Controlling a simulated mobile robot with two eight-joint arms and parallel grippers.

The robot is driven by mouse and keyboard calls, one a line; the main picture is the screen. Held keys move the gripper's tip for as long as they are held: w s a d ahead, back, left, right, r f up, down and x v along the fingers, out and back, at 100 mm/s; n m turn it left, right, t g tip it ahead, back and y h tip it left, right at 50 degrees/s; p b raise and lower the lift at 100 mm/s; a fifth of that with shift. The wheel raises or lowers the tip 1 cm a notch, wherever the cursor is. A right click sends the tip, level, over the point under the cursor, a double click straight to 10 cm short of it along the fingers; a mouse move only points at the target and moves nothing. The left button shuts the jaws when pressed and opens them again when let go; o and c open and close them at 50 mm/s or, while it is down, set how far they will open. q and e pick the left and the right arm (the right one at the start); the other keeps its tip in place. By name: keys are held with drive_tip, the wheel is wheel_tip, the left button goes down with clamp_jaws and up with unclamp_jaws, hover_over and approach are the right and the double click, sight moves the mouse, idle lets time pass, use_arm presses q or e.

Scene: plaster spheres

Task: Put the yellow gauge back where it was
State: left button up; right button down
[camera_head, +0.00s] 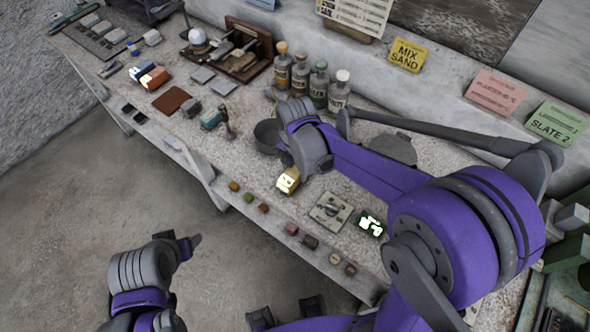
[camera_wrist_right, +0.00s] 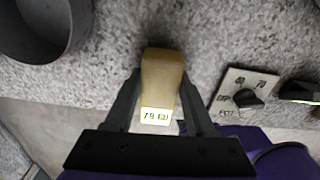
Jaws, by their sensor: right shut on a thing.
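The yellow gauge (camera_head: 288,180) has a small lit display and is near the front edge of the bench, under my right wrist. In the right wrist view the yellow gauge (camera_wrist_right: 162,72) sits between the two dark fingers of my right gripper (camera_wrist_right: 160,88), which is shut on it. Its display faces the gripper's base. I cannot tell whether the gauge touches the bench. My left gripper (camera_head: 188,244) is low at the left, in front of the bench and away from the gauge; its jaws are not clear.
A switch plate (camera_head: 330,211) and a green-lit gauge (camera_head: 371,224) lie right of the yellow gauge. A grey bowl (camera_wrist_right: 42,28) is to its left. Small coloured blocks (camera_head: 263,208) line the front edge. Bottles (camera_head: 318,84) and an orange gauge (camera_head: 154,78) stand farther away.

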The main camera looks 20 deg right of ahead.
sight(295, 169)
drive_tip(key=shift+f, duration=0.2)
drive_tip(key=c, duration=0.7)
unclamp_jaws()
drive_tip(key=shift+f, duration=0.1)
drive_tip(key=o, duration=0.5)
drive_tip(key=shift+c, duration=0.2)
drive_tip(key=shift+r, duration=0.2)
wheel_tip(295, 169, up, 11)
drive_tip(key=p, duration=0.1)
drive_tip(key=shift+s+d+f+m+t, duration=0.8)
drive_tip(key=shift+s+m, duration=1.5)
drive_tip(key=shift+m, duration=2.05)
drive_tip(key=shift+s+d+f+m+t, duration=0.4)
drive_tip(key=shift+s+d+m+t, duration=0.75)
drive_tip(key=shift+s+m, duration=2.2)
drive_tip(key=shift+s+d+f+m+t, duration=0.6)
drive_tip(key=shift+s+d+m+t, duration=0.5)
drive_tip(key=shift+m, duration=4.3)
